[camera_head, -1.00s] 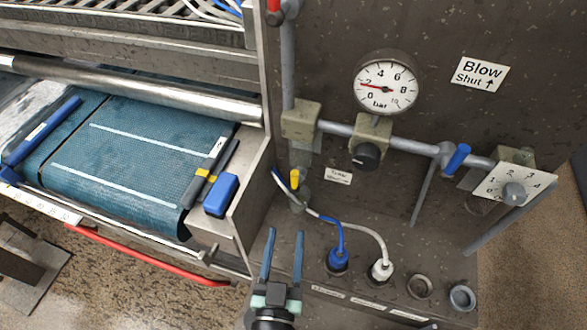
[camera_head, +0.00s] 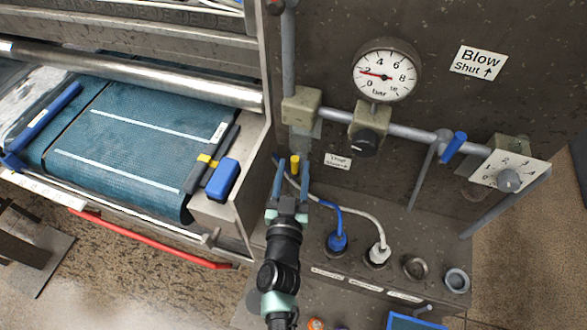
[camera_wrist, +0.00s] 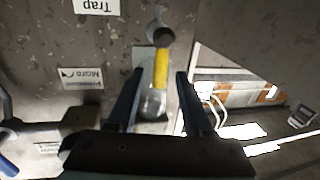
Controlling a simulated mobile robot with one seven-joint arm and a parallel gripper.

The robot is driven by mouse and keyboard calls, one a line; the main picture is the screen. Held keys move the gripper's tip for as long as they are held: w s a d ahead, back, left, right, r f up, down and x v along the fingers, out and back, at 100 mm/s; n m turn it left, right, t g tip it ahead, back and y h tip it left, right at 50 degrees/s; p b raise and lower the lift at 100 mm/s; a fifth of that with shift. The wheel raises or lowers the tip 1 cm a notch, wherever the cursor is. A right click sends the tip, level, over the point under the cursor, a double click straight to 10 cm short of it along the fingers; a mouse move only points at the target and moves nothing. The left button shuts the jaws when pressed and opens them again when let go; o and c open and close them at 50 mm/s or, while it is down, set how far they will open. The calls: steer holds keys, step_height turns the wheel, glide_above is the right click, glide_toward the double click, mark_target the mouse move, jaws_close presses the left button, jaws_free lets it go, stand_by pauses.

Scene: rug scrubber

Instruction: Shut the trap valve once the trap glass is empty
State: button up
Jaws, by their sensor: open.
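The trap valve's yellow handle (camera_head: 295,164) sits below the left block on the grey pipe. In the wrist view the yellow handle (camera_wrist: 161,68) lies between my two fingers, with gaps on both sides. My gripper (camera_head: 291,178) is open and empty, its blue fingers pointing at the handle. A pale, clear part that looks like the trap glass (camera_wrist: 153,104) shows beyond the fingers in the wrist view; I cannot tell whether it holds liquid. In the head view my gripper hides the area below the handle.
A gauge (camera_head: 387,74) reads about 2 bar. A black knob (camera_head: 364,143), a blue lever (camera_head: 454,146) and a numbered dial (camera_head: 510,178) sit along the pipe to the right. Blue (camera_head: 337,241) and white plugs (camera_head: 378,253) with cables stand close right of my gripper.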

jaws_close()
stand_by(0.3)
steer(key=shift+d+f, duration=0.1)
steer(key=d+f+m+h+b, duration=0.1)
steer(key=f+m+h+b, duration=0.1)
steer(key=m+b, duration=0.5)
steer(key=s+d+f+m+t+h+b, duration=0.1)
steer(key=d+f+m+h+b, duration=0.1)
steer(key=m+b, duration=0.5)
steer(key=shift+d+f+m, duration=0.3)
steer(key=shift+f+m, duration=0.15)
steer(key=shift+m, duration=2.55)
steer(key=shift+s, duration=0.15)
jaws_free()
